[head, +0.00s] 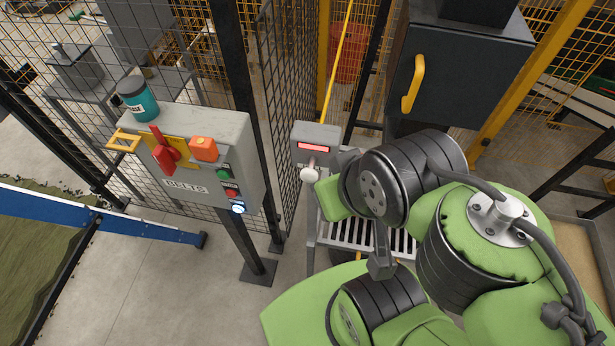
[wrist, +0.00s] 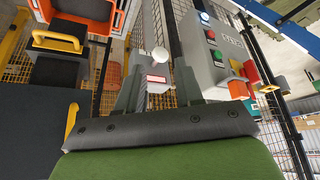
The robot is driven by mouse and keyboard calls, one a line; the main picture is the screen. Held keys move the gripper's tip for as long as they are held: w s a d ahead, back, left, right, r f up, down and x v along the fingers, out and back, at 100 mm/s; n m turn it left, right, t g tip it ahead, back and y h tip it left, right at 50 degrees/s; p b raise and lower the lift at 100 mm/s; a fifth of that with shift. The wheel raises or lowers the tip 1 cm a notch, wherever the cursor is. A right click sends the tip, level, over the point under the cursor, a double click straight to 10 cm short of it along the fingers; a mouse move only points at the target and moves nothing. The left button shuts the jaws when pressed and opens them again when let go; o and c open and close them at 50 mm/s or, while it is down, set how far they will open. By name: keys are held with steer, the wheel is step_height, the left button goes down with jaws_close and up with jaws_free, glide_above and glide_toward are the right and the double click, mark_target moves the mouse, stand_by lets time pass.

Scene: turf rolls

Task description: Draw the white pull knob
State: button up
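The white pull knob (head: 309,174) sticks out on a short stem from a small grey box (head: 317,133) with a red lit strip. In the wrist view the knob (wrist: 160,54) appears ahead, in the gap between the two fingers. My gripper (wrist: 160,72) is open, with one grey finger on each side of the line to the knob. The knob looks apart from both fingers; the exact distance is hard to tell. In the head view my wrist is just right of the knob and hides most of the gripper.
A grey BELTS control box (head: 205,160) with a red handle, buttons and a teal can (head: 138,100) stands to the left. A dark cabinet (head: 455,85) with a yellow handle is behind right. Mesh fence (head: 280,80) runs behind. A slatted grate (head: 350,232) lies below the knob box.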

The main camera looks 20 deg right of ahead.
jaws_close()
stand_by(1.6)
